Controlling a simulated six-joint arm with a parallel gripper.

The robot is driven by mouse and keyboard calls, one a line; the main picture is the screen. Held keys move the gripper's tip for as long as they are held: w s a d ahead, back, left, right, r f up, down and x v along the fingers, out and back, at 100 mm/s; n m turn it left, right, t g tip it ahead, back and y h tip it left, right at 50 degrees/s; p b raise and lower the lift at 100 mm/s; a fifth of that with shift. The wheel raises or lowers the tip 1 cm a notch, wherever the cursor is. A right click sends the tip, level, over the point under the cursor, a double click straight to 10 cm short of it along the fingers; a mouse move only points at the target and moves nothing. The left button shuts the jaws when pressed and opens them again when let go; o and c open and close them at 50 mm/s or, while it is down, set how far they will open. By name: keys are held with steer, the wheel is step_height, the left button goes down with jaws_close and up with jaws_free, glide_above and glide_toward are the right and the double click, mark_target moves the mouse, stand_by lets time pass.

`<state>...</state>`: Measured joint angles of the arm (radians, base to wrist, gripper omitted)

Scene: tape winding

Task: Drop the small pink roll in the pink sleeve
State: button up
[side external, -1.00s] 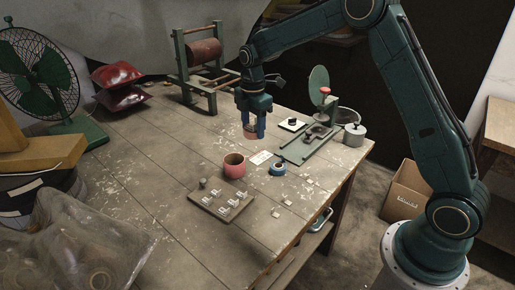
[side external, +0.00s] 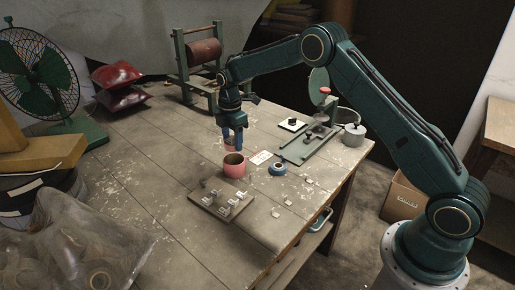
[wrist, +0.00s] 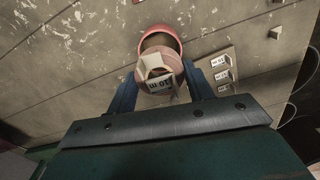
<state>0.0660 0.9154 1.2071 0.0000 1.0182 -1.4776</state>
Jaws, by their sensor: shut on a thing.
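The pink sleeve (side external: 234,168) is an upright, open-topped cup on the table, in the middle of the side external view. My gripper (side external: 232,146) points down just above it and is shut on the small pink roll (side external: 229,141), which shows only partly between the blue fingers. In the wrist view the small pink roll (wrist: 160,76), with a white printed label on its end, sits between the fingertips. It overlaps the pink sleeve (wrist: 160,36), whose rim shows behind it. The roll appears above the sleeve and slightly off its middle; the exact gap between them is hidden.
A board with several small labelled blocks (side external: 220,205) lies in front of the sleeve. A blue tape roll (side external: 277,169) and a white card (side external: 261,157) lie to its right. A green fixture (side external: 305,145) stands farther right. The table left of the sleeve is clear.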

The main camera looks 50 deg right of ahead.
mark_target(233, 149)
steer(key=shift+f, duration=0.15)
steer(key=shift+f, duration=2)
steer(key=shift+f, duration=0.1)
steer(key=o, duration=1.4)
steer(key=shift+o, duration=0.2)
steer(key=shift+r, duration=3)
